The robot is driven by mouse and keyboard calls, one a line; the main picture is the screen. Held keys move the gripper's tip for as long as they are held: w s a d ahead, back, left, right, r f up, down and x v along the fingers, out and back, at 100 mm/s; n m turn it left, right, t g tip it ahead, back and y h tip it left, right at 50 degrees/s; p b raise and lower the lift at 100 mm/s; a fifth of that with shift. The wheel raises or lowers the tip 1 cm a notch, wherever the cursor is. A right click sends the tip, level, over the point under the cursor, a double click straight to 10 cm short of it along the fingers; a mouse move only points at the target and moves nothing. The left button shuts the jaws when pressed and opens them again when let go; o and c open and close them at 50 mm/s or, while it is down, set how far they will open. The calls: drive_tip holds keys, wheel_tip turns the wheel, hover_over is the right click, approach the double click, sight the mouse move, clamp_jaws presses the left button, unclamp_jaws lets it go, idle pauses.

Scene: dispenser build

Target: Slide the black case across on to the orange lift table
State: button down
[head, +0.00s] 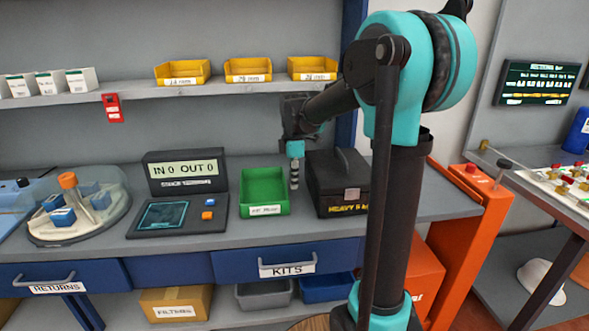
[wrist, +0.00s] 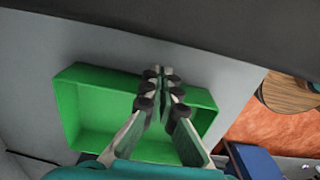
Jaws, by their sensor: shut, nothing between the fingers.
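The black case (head: 338,190) stands on the grey bench, with a handle on its lid, a pale latch plate and yellow "HEAVY" lettering on its front. My arm partly hides its right side. My gripper (head: 294,183) points down, shut and empty, at the left side of the case; I cannot tell whether it touches it. In the wrist view the shut fingertips (wrist: 160,75) show over the green bin (wrist: 90,110). A dark surface fills the top edge there, perhaps the case. The orange lift table (head: 483,197) stands at the bench's right end, partly behind my arm.
The green bin (head: 265,190) sits close left of my gripper. A counter console (head: 187,172) and a round tray (head: 75,235) stand farther left. Yellow bins (head: 248,70) line the shelf above. The bench top between the case and the orange table looks clear where visible.

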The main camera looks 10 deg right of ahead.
wheel_tip(320, 180, down, 2)
drive_tip(key=shift+d, duration=2)
drive_tip(key=d, duration=3)
drive_tip(key=shift+w, duration=0.25)
